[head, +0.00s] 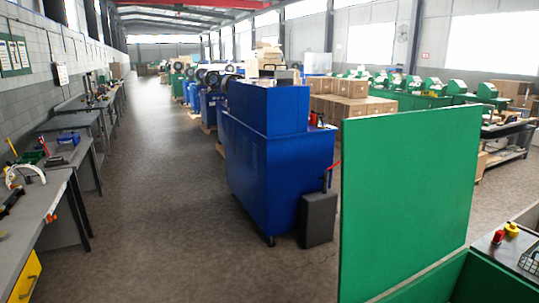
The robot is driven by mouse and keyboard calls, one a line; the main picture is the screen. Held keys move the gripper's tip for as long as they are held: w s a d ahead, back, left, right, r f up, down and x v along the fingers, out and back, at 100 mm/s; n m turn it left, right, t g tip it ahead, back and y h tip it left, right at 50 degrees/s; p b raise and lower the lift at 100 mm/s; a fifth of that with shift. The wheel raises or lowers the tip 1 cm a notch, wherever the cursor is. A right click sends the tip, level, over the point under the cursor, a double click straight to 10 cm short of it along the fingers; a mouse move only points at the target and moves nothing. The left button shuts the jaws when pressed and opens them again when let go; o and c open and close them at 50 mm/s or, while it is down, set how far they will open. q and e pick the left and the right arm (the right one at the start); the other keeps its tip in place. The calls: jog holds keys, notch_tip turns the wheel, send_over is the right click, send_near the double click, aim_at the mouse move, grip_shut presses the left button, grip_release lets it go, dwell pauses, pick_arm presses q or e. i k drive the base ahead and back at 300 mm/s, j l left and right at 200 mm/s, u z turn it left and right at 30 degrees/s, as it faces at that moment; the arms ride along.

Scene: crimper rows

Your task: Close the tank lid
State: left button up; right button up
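A large flat green panel (408,195) stands upright at the right foreground. It looks like a raised lid, but I cannot tell for sure that it is the tank lid. Below and right of it are green walls (485,285) of a low body, cut off by the bottom edge; whether this is the tank is unclear. Neither of my grippers is in view.
A blue machine cabinet (272,165) stands in the middle, with a dark grey box (318,218) at its right side. Workbenches (35,210) line the left wall. The floor (165,215) between them is clear. Cardboard boxes (350,103) stand behind.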

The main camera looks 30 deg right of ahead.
aim_at(408, 179)
jog(key=i+z, duration=0.3)
jog(key=i, duration=0.2)
jog(key=i+j+z, duration=0.25)
jog(key=i, duration=0.3)
jog(key=i+j+z, duration=0.15)
jog(key=i+z, duration=0.15)
jog(key=i, duration=0.2)
